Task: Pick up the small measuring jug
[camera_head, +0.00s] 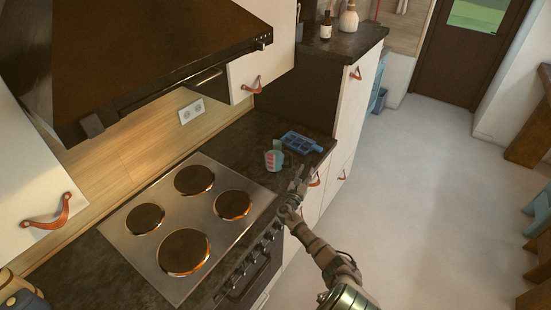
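The small measuring jug (273,158) stands on the dark countertop just beyond the hob's far right corner. It looks clear with red and teal colour on it, and its handle is hard to make out. My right gripper (299,183) reaches in from the lower right, over the counter's front edge. It is to the right of the jug and nearer to me, apart from it. Its fingers look spread, with nothing between them. My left gripper is not in view.
A blue tray-like object (302,143) lies right behind the jug. The hob (188,222) with its round plates fills the counter to the left. A dark range hood (130,60) hangs above. A tall cabinet (350,105) stands beyond. Open floor lies to the right.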

